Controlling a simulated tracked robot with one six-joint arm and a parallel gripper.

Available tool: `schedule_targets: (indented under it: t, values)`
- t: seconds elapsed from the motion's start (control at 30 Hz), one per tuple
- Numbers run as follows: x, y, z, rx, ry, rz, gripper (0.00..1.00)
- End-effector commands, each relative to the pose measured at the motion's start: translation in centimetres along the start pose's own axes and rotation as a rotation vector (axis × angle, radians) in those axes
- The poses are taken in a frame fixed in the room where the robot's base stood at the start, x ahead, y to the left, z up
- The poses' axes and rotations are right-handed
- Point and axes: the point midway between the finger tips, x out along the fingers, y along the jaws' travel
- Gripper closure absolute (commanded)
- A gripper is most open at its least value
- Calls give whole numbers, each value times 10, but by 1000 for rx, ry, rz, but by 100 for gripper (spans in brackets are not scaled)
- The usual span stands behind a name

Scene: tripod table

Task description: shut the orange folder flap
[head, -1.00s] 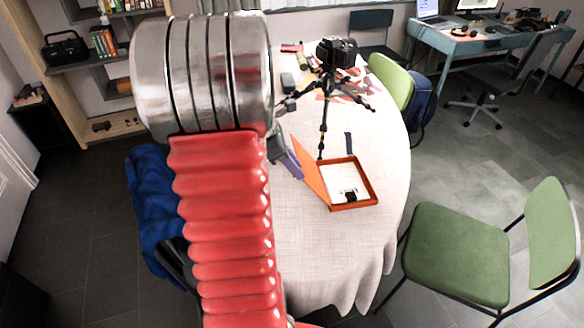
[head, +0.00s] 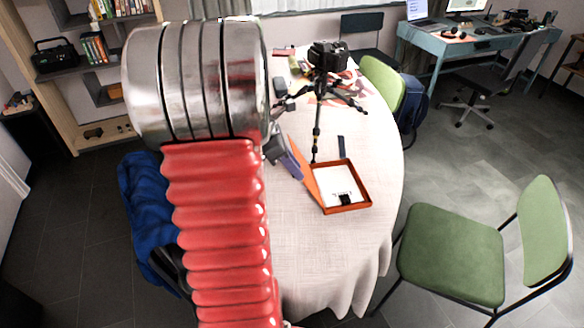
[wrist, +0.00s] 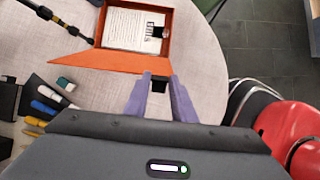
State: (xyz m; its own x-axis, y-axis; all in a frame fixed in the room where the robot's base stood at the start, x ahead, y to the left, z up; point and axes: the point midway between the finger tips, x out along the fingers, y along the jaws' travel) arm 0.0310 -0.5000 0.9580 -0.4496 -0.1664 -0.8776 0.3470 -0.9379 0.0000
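The orange folder (head: 368,193) lies open on the cloth-covered table, with a white printed sheet (head: 335,182) and a black clip (head: 346,199) inside. Its orange flap (head: 304,168) stands tilted up along the folder's left side; the flap also shows in the wrist view (wrist: 112,62). My gripper (wrist: 160,78) has two purple fingers spread apart, with nothing clearly held between them. The fingertips are close to the flap's outer side, near one end of its edge. I cannot tell whether they touch it. My arm hides part of the table in the head view.
A tripod with a camera (head: 328,56) stands on the table behind the folder. A dark strip (head: 341,147) lies beyond the folder. Pens and small items (wrist: 45,108) lie left in the wrist view. A green chair (head: 450,253) stands right; the cloth in front is clear.

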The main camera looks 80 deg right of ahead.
Motion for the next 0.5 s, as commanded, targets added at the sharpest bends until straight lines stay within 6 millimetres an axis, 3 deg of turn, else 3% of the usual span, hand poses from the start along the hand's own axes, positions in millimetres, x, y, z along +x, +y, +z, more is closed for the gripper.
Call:
schedule_targets:
  t: [0.5]
  values:
    - [1,0,18,1,0,1,81]
